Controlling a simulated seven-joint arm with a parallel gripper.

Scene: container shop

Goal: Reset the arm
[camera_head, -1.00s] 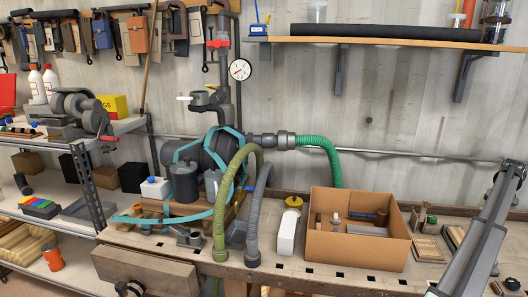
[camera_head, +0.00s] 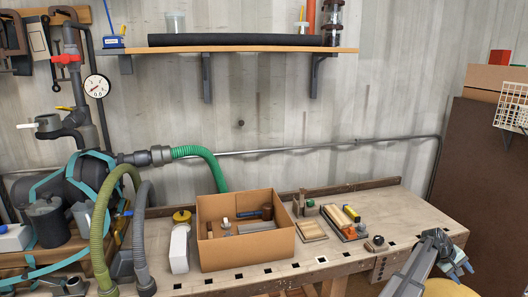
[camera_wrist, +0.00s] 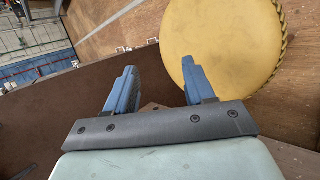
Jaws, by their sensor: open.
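My gripper (camera_head: 458,274) is at the lower right of the head view, just off the right front corner of the workbench (camera_head: 330,262). In the wrist view my gripper (camera_wrist: 158,85) shows two blue fingers spread well apart, with nothing between them. A round yellow stool top (camera_wrist: 228,45) lies beyond the right finger. The yellow stool top is also partly visible at the bottom right of the head view (camera_head: 445,288), behind my arm.
An open cardboard box (camera_head: 245,246) with several parts stands on the bench. A brown panel (camera_head: 485,160) stands at the right.

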